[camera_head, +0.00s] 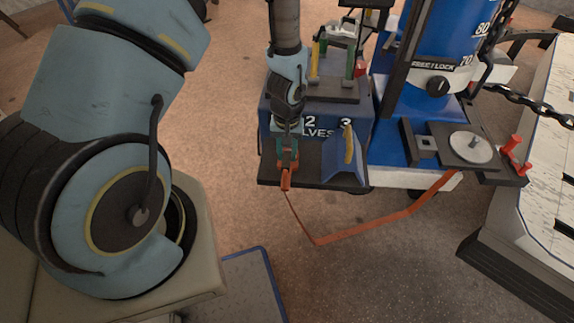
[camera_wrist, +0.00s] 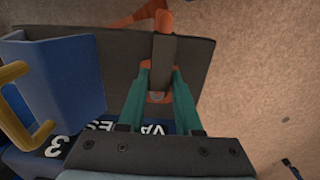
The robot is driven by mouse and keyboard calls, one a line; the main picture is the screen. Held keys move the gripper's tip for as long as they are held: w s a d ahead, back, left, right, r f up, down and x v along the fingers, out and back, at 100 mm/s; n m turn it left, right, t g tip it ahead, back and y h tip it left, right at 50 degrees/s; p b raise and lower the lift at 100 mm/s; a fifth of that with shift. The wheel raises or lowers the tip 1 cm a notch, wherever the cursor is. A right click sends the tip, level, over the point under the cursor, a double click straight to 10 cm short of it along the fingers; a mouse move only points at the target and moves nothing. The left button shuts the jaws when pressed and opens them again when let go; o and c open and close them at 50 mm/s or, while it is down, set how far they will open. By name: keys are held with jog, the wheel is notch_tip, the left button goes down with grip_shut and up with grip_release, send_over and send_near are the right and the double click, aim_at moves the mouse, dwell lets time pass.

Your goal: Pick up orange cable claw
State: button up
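The orange cable claw (camera_head: 286,178) is at the front edge of the dark shelf of the blue bench unit. An orange strap (camera_head: 375,226) hangs from it in a loop to the right. In the wrist view its orange end (camera_wrist: 163,21) shows beyond a dark grey bar (camera_wrist: 163,62). My gripper (camera_head: 288,160) points down at the claw, with its green fingers on either side of it. In the wrist view the fingertips (camera_wrist: 161,72) flank the grey bar closely. I cannot tell whether they press on it.
A blue angled holder with a yellow handle (camera_head: 349,144) stands on the shelf just right of my gripper. Tools with yellow and green handles (camera_head: 350,62) stand behind. A blue column machine (camera_head: 432,55) rises at the right. Open floor (camera_head: 400,270) lies in front.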

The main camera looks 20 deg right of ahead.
grip_shut()
dwell(0.9)
